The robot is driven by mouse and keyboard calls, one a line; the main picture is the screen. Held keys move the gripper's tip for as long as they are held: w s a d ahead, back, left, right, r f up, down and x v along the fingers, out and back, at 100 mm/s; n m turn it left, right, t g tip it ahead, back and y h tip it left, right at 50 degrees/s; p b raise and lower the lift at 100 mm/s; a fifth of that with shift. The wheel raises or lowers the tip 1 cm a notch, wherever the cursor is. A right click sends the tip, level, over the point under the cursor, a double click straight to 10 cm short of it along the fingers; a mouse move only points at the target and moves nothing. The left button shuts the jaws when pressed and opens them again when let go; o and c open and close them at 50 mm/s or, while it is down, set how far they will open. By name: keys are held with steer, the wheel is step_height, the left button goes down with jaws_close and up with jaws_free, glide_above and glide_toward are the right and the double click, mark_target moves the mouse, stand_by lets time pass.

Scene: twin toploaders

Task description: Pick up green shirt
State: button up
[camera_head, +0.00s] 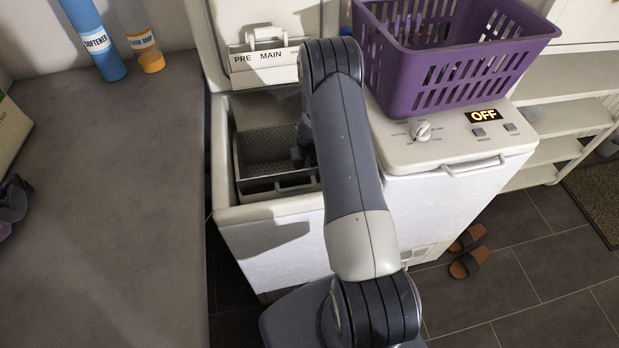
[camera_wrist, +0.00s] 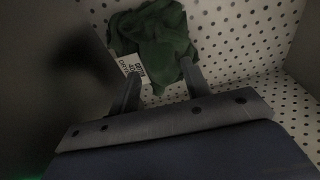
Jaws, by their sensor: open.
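The green shirt (camera_wrist: 152,32) lies crumpled in the perforated drum (camera_wrist: 245,35), seen in the wrist view, with a white printed label (camera_wrist: 130,66) on it. My gripper (camera_wrist: 157,85) is open, its two fingers pointing at the shirt. The fingertips are near the shirt's lower edge; I cannot tell whether they touch it. In the head view, my arm reaches into the open left toploader (camera_head: 268,210), and the shirt is hidden there.
The open lid (camera_head: 265,62) stands behind the opening. A purple basket (camera_head: 455,60) sits on the closed right toploader (camera_head: 450,150), whose display reads OFF. A grey counter (camera_head: 110,200) at left holds a blue softener bottle (camera_head: 92,40). Sandals (camera_head: 469,262) lie on the floor.

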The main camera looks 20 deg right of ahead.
steer(key=shift+c, duration=0.3)
jaws_close()
steer(key=shift+r, duration=0.15)
stand_by(0.3)
